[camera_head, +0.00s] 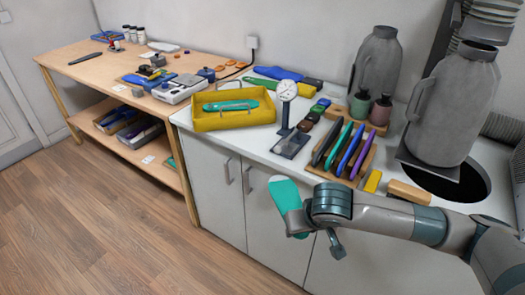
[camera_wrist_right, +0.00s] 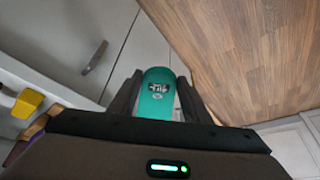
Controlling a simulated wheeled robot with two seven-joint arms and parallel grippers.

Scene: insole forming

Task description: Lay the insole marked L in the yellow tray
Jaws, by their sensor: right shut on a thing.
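My right gripper (camera_head: 300,222) is shut on a teal insole (camera_head: 284,194) and holds it tilted in the air in front of the white cabinet doors. In the right wrist view the insole (camera_wrist_right: 156,92) sits between the two fingers (camera_wrist_right: 156,98), with a dark mark on it that I cannot read. The yellow tray (camera_head: 235,122) stands on the white counter, up and to the left of this gripper, well apart from it. Another teal insole-shaped piece (camera_head: 231,105) lies in the tray. My left gripper is not in view.
A dial gauge (camera_head: 287,92) on a stand is just right of the tray. A wooden rack (camera_head: 362,160) of coloured insoles stands at the counter's front right. Grey canisters (camera_head: 455,105) and a dark round opening lie further right. A wooden bench (camera_head: 100,70) with tools is at left.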

